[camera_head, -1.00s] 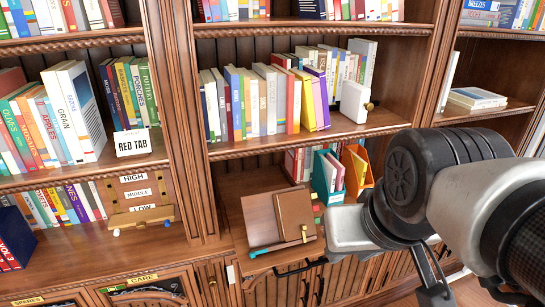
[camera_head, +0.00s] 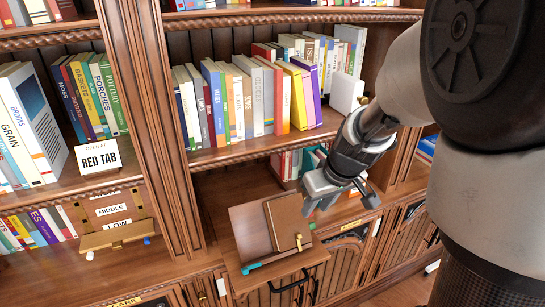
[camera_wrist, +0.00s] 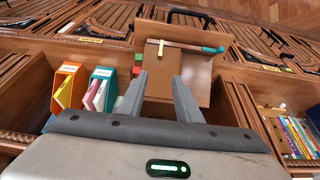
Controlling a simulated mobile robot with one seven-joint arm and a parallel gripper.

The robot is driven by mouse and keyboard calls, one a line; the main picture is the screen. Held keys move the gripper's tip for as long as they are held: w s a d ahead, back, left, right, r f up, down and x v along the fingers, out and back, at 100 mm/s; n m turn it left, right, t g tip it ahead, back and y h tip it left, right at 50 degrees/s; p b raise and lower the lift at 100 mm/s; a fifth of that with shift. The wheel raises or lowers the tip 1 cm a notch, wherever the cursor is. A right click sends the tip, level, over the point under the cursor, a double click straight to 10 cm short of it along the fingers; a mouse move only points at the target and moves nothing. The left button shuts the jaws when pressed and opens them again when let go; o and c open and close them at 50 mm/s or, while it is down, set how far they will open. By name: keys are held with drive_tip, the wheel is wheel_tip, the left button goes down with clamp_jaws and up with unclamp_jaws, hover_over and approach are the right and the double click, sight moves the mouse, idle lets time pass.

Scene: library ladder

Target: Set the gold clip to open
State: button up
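The gold clip (camera_head: 298,242) is a small brass piece at the lower right edge of a brown book (camera_head: 286,222). The book lies on a tilted wooden stand (camera_head: 250,232) on a pull-out wooden shelf. In the wrist view the clip (camera_wrist: 161,48) shows upright on the near-black-free brown cover (camera_wrist: 153,62), beyond my fingertips. My gripper (camera_head: 340,203) is above and to the right of the book in the head view, apart from it. In the wrist view its two fingers (camera_wrist: 159,82) are spread, with nothing held between them.
A teal pen-like bar (camera_head: 262,262) lies along the stand's lower edge. Teal and orange file holders (camera_wrist: 68,88) stand beside the pull-out shelf. A loaded bookshelf (camera_head: 225,154) overhangs behind. A white block (camera_head: 346,92) stands on it. Open floor (camera_wrist: 240,15) shows beyond the cabinet fronts.

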sight(299, 233)
drive_tip(key=b+x, duration=0.3)
drive_tip(key=x, duration=1.4)
drive_tip(key=shift+f+b, duration=0.1)
drive_tip(key=shift+b, duration=0.3)
clamp_jaws()
